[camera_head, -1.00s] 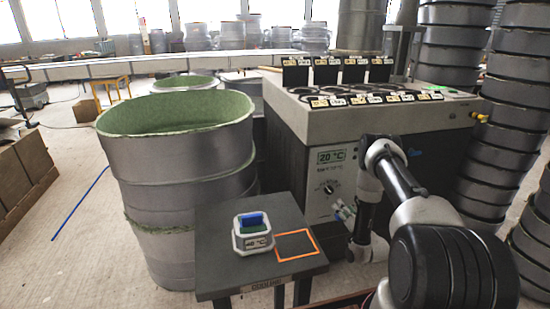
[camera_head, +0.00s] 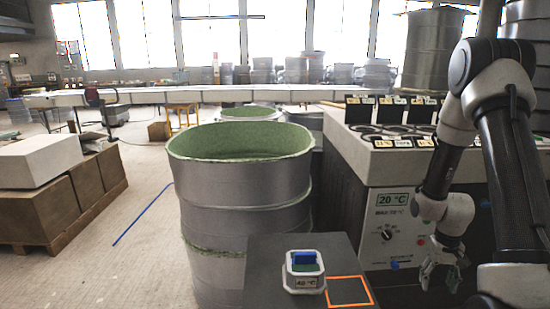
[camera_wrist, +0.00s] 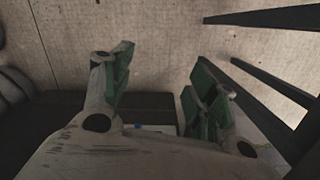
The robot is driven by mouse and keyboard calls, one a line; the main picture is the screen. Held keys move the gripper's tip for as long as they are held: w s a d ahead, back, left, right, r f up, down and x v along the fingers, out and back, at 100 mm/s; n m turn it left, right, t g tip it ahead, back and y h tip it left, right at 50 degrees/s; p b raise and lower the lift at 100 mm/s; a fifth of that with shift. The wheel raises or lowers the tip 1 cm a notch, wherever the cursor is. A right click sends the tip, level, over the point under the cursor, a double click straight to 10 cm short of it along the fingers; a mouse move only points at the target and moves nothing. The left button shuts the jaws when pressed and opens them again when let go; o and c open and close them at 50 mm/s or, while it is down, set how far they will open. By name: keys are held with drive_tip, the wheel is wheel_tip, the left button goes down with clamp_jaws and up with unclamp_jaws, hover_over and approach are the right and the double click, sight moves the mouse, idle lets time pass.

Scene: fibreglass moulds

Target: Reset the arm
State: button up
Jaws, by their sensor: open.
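My gripper (camera_head: 440,272) hangs at the right of the head view, pointing down in front of the machine's front panel. In the wrist view my gripper (camera_wrist: 155,95) shows two green-padded fingers spread apart with nothing between them.
An orange square outline (camera_head: 349,291) marks a bare spot on the table. The machine (camera_head: 352,158) with a 20 °C display stands behind my gripper. A large grey mould with green lining (camera_head: 247,195) stands left.

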drive_tip(key=s+a+r+n+t, duration=0.1)
drive_tip(key=s+a+r, duration=0.3)
drive_tip(key=r, duration=0.8)
drive_tip(key=s+a+r+n+t, duration=0.1)
drive_tip(key=s+a+r+t, duration=0.1)
drive_tip(key=s+a+r, duration=0.2)
drive_tip(key=s+a+r+t, duration=0.2)
drive_tip(key=s+r, duration=0.7)
drive_tip(key=r, duration=1)
drive_tip(key=shift+s+a+r+n+t, duration=0.3)
drive_tip(key=shift+a+r+n, duration=0.1)
drive_tip(key=shift+a, duration=0.55)
